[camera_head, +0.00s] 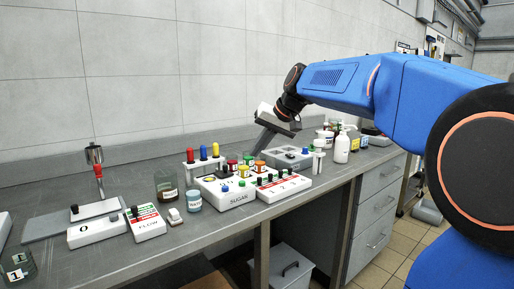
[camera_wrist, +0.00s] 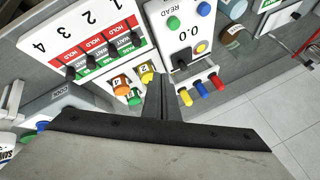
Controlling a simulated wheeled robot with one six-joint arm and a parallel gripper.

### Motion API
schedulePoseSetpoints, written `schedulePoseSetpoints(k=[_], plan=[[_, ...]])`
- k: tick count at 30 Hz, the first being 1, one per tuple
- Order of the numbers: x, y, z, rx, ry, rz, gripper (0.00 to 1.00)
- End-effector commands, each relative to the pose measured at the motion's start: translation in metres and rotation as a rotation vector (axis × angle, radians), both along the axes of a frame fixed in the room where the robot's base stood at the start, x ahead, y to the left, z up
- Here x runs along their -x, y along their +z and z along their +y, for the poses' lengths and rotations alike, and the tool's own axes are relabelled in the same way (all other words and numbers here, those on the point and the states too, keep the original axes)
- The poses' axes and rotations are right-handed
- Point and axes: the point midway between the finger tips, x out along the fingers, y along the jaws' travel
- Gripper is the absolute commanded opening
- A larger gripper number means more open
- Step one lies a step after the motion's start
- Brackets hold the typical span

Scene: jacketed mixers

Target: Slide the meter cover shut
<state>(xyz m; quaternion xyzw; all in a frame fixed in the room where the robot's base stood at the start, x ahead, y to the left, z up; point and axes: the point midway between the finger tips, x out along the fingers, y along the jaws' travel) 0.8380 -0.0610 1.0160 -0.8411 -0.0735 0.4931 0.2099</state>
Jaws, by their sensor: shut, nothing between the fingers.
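The white meter box marked SUGAR (camera_head: 238,199) stands on the bench in the middle of the head view. In the wrist view the white meter panel (camera_wrist: 201,20) appears upside down, with READ, an uncovered 0.0 readout and green, blue and yellow buttons. A dark piece with a small knob (camera_wrist: 181,64) sits on it beside the readout; I cannot tell for sure that it is the sliding cover. My gripper (camera_head: 256,151) is shut and empty, pointing down above the back of the box. In the wrist view its fingers (camera_wrist: 160,78) look close to the panel's edge; contact is unclear.
A switch panel with HOLD and WAIT labels (camera_wrist: 97,45) adjoins the meter. Red, yellow and blue capped tubes (camera_head: 203,153) stand behind it. Jars (camera_head: 194,201), a FLOW box (camera_head: 147,222) and a white bottle (camera_head: 342,148) are nearby.

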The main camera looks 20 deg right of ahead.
Motion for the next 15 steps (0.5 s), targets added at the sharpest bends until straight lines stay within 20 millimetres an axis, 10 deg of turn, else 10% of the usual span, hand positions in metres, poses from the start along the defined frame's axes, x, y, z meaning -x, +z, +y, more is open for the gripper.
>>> schedulePoseSetpoints(k=[15], plan=[[-0.039,-0.054,0.041,0.001,0.003,0.000,0.00]])
